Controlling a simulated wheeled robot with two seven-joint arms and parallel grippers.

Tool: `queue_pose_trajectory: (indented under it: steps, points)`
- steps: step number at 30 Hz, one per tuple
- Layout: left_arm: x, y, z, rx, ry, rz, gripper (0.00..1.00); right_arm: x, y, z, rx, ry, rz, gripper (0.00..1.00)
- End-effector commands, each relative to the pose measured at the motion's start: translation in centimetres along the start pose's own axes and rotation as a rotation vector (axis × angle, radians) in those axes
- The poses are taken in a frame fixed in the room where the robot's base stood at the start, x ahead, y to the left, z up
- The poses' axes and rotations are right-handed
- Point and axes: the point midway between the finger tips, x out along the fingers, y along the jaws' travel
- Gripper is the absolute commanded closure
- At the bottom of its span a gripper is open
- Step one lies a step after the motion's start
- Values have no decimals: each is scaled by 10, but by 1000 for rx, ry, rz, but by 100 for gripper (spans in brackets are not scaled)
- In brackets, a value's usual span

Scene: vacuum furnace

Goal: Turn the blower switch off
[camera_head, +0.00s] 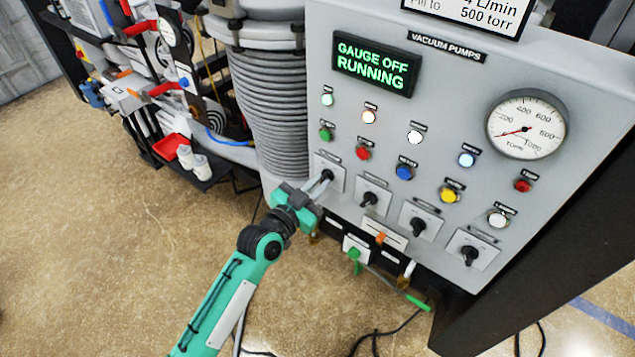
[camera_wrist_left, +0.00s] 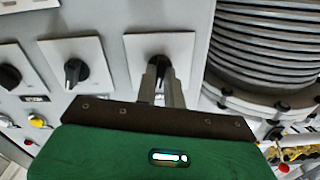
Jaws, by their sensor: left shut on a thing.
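The control panel (camera_head: 330,120) carries a row of black rotary switches on pale square plates. My left gripper (camera_head: 325,178) is at the leftmost switch (camera_head: 328,174), its fingers shut on that switch's black knob. In the left wrist view the fingers reach up to the same knob (camera_wrist_left: 158,66), which they partly cover. The labels are too small to read, so I cannot tell which switch is the blower one. The other switches (camera_head: 370,198), (camera_head: 419,227) and (camera_head: 470,254) stand free to the right. My right gripper is not in view.
A green display (camera_head: 373,65) reads "GAUGE OFF RUNNING". A round gauge (camera_head: 526,125) sits at the panel's upper right. Several coloured buttons and lamps lie above the switches. A ribbed grey column (camera_head: 268,105) stands left of the panel. Green-handled valves (camera_head: 354,256) stick out below it.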

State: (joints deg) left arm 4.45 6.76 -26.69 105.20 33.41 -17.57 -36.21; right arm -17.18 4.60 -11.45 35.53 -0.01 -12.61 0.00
Motion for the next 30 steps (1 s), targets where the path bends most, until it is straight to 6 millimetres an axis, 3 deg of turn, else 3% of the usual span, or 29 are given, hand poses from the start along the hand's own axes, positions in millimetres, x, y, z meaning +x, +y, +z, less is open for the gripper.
queue_pose_trajectory:
  steps: [18, 30]
  points:
    - [0, 0, -1, -548, 0, -1, 100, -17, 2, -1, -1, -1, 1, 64]
    - [0, 0, -1, -726, 1, -1, 100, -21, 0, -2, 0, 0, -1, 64]
